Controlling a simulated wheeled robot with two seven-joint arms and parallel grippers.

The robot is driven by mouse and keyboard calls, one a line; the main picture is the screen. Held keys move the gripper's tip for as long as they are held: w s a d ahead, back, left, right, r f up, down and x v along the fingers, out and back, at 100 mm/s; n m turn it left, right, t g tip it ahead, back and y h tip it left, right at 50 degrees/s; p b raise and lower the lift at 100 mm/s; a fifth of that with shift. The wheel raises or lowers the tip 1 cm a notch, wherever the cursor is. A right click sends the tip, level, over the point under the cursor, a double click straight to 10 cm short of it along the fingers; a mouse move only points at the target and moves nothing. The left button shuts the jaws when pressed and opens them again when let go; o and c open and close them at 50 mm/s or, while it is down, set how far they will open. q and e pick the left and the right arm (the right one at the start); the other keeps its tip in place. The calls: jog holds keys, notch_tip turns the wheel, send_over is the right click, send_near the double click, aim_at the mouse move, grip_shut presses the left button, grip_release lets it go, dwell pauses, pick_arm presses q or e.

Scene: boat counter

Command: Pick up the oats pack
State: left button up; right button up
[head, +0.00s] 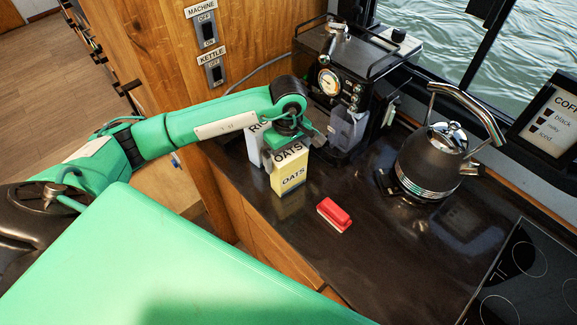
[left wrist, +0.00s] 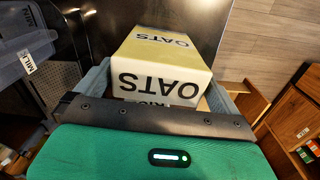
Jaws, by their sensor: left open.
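The oats pack (head: 289,182), a yellow and white box with OATS printed on it, stands upright on the dark counter near its left edge. My left gripper (head: 288,146) is just above and behind the top of the pack, pointing down. In the left wrist view the oats pack (left wrist: 165,55) lies between the two grey fingers, which are open on either side of it. I cannot tell whether a finger touches it. My right gripper is not in view.
A white pack (head: 253,148), partly hidden, stands just behind the oats. A coffee machine (head: 335,85) is behind it to the right. A red block-like item (head: 333,215) lies in front. A kettle (head: 432,160) and a hob (head: 535,275) are at the right.

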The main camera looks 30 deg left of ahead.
pick_arm(q)
notch_tip(320, 180, down, 3)
jog(key=shift+d+r+p, duration=0.1)
jog(key=shift+p, duration=0.9)
jog(key=shift+f, duration=0.7)
jog(key=c, duration=1.1)
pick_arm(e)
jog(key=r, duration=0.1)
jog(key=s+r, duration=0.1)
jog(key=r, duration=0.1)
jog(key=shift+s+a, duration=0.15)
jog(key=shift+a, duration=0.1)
pick_arm(q)
jog(key=shift+o, duration=0.2)
jog(key=shift+r, duration=0.15)
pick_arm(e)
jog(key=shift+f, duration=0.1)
